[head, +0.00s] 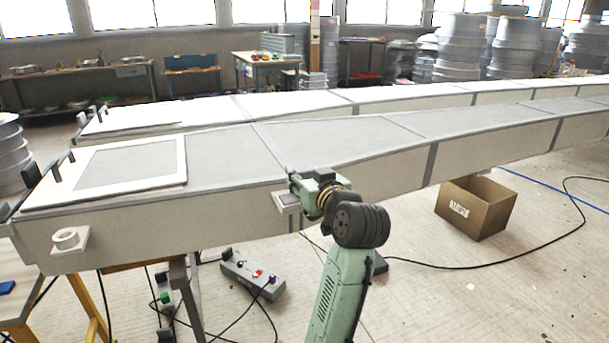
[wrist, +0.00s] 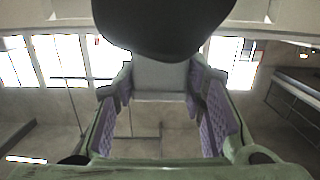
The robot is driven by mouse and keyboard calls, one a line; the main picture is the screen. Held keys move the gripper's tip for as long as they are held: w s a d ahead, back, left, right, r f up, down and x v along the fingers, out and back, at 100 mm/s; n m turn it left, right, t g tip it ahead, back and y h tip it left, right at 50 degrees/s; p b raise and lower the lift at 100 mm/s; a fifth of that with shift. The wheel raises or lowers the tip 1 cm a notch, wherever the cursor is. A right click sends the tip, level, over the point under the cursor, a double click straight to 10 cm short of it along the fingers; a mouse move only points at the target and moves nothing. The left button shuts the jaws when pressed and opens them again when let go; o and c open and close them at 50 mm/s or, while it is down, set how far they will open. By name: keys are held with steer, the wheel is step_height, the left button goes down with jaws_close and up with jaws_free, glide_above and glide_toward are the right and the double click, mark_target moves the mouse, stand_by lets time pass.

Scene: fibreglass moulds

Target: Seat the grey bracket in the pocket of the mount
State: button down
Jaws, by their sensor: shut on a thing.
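My gripper (head: 303,190) is in front of the long mould's near side wall. In the wrist view its purple-padded fingers (wrist: 160,98) are shut on the grey bracket (wrist: 160,76), which lies between them. A small pale square piece with a grey middle, which looks like the mount (head: 288,199), shows right at the gripper, against the side wall. The gripper partly covers it. I cannot tell whether the bracket touches the mount or lies in its pocket. A dark rounded shape covers the top middle of the wrist view.
The long pale mould (head: 210,222) runs across the head view, with a second one behind. A pale square plate with a ring (head: 69,238) is on its left side wall. A cardboard box (head: 476,208), a control box (head: 252,279) and black cables lie on the floor.

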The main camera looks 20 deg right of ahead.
steer(key=shift+f, duration=0.9)
steer(key=c, duration=1.2)
jaws_free()
steer(key=shift+w, duration=0.2)
steer(key=shift+o, duration=1.3)
steer(key=shift+s+r, duration=0.1)
steer(key=shift+r, duration=0.1)
steer(key=shift+r, duration=0.1)
